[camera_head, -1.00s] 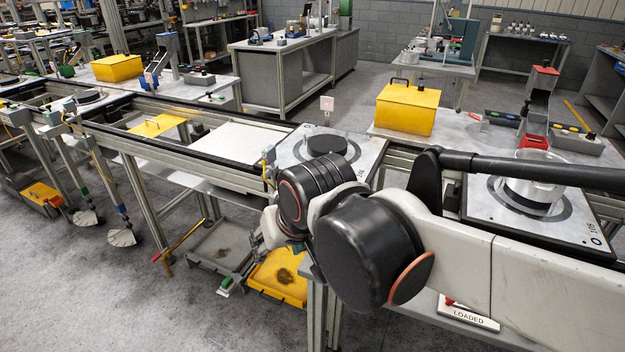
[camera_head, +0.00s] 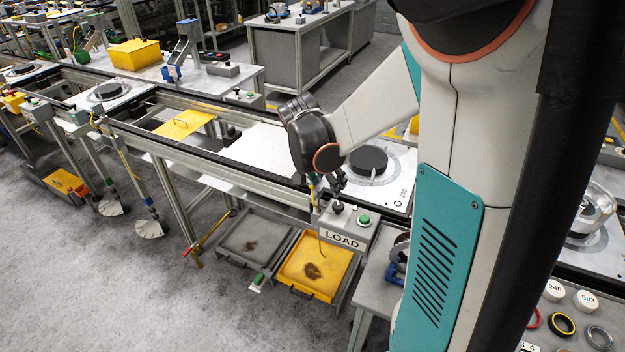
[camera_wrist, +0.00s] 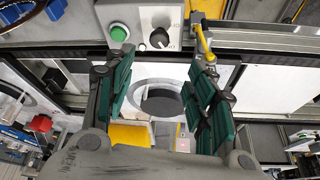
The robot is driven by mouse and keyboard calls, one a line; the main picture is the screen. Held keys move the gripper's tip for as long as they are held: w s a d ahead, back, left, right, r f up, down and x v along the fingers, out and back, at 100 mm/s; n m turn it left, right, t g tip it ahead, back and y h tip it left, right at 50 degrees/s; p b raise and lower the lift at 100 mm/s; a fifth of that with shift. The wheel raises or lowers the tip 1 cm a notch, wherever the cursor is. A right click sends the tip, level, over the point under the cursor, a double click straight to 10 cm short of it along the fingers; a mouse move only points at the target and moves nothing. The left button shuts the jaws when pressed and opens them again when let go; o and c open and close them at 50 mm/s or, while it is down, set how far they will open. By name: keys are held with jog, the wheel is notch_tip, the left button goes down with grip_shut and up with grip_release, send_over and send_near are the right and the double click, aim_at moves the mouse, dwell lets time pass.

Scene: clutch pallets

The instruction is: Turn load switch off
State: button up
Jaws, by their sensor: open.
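The grey LOAD box (camera_head: 342,241) stands at the front edge of the line, with a black knob switch (camera_head: 337,206) and a green button (camera_head: 364,219) on it. In the wrist view the knob (camera_wrist: 160,38) sits on the pale panel (camera_wrist: 143,18) with a pointer mark, to the right of the green button (camera_wrist: 119,32). My gripper (camera_head: 333,183) is just above and behind the knob in the head view. In the wrist view my gripper (camera_wrist: 159,62) has its two green-padded fingers spread wide and empty, with the knob apart from them, between their tips in the picture.
A pallet (camera_head: 402,176) with a black disc (camera_head: 368,160) lies behind the box. In the wrist view a yellow cable fitting (camera_wrist: 204,40) is close to the right finger. Yellow and grey trays (camera_head: 313,266) lie below. Rings and numbered discs (camera_head: 555,290) are at the lower right.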

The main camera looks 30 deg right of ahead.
aim_at(338, 205)
jog(key=b+x, duration=0.3)
jog(key=x, duration=1)
jog(key=shift+d+f, duration=0.15)
jog(key=shift+f, duration=0.1)
jog(key=shift+c, duration=0.3)
jog(key=c, duration=1)
